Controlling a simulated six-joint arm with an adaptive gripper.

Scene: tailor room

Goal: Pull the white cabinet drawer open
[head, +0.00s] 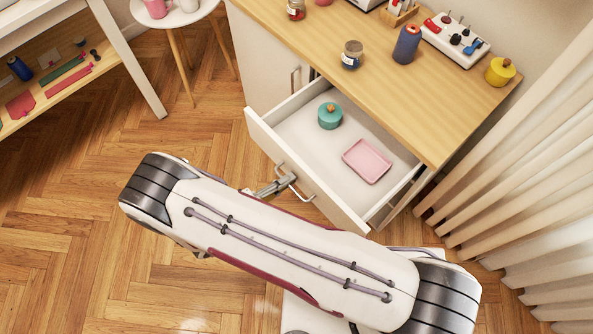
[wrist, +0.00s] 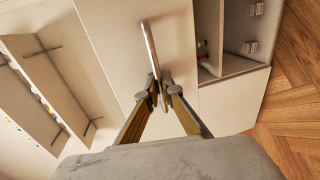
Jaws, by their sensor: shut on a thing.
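The white cabinet drawer (head: 330,205) stands well open, pulled out from under the wooden top in the head view. Its metal bar handle (head: 297,188) is on the front face. The handle also shows in the wrist view (wrist: 150,48) as a bar running up from the fingertips. My gripper (head: 282,183) is at the handle, and in the wrist view its two fingers (wrist: 160,88) are closed on it. Inside the drawer are a teal lidded pot (head: 330,116) and a pink tray (head: 367,160). My arm hides part of the floor before the drawer.
The cabinet top (head: 395,95) holds a glass jar (head: 352,55), a dark blue spool (head: 407,44), a yellow pot (head: 500,71) and a white rack (head: 455,40). A pale curtain (head: 520,170) hangs at right. A round white table (head: 178,17) stands at upper left. Wooden floor lies clear at left.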

